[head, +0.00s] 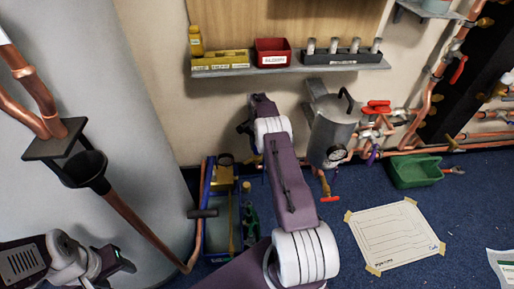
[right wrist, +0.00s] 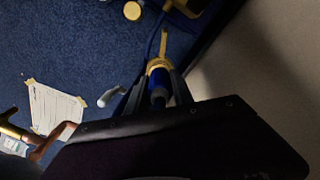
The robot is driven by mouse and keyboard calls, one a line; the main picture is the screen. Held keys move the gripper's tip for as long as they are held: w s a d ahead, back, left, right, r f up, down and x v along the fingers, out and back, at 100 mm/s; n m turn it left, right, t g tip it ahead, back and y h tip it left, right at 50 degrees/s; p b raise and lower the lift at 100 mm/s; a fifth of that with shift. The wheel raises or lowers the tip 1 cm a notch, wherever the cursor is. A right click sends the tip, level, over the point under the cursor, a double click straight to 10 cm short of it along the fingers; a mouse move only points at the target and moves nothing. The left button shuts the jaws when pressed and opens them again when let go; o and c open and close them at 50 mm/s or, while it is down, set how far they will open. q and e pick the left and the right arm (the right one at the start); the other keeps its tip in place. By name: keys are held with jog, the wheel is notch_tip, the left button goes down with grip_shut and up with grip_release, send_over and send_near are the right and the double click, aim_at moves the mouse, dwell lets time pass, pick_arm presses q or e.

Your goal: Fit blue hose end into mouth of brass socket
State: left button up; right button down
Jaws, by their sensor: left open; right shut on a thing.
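In the right wrist view my right gripper (right wrist: 157,92) is shut on the blue hose end (right wrist: 158,80), which lies between its dark fingers. A brass-coloured ring (right wrist: 158,64) sits right at the far end of the blue piece. I cannot tell if this ring is the brass socket, or if the hose end is inside it. In the head view my right arm reaches to the wall below the shelf, and its fingertips are hidden. My left gripper (head: 118,262) is open and empty at the lower left, apart from the hose.
A shelf (head: 230,71) with a red bin (head: 272,51) is above my right arm. A grey tank (head: 330,130) and copper pipes stand to its right. A green bin (head: 415,170) and a taped paper sheet (head: 392,233) lie on the blue floor. A toolbox (head: 222,215) is left of the arm.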

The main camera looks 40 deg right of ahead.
jog(key=shift+f+b, duration=0.35)
jog(key=shift+f, duration=0.1)
jog(key=c, duration=1)
grip_release()
jog(key=shift+c, duration=0.2)
notch_tip(320, 180, up, 8)
jog(key=p, duration=0.4)
jog(key=shift+f, duration=0.25)
jog(key=shift+f, duration=0.1)
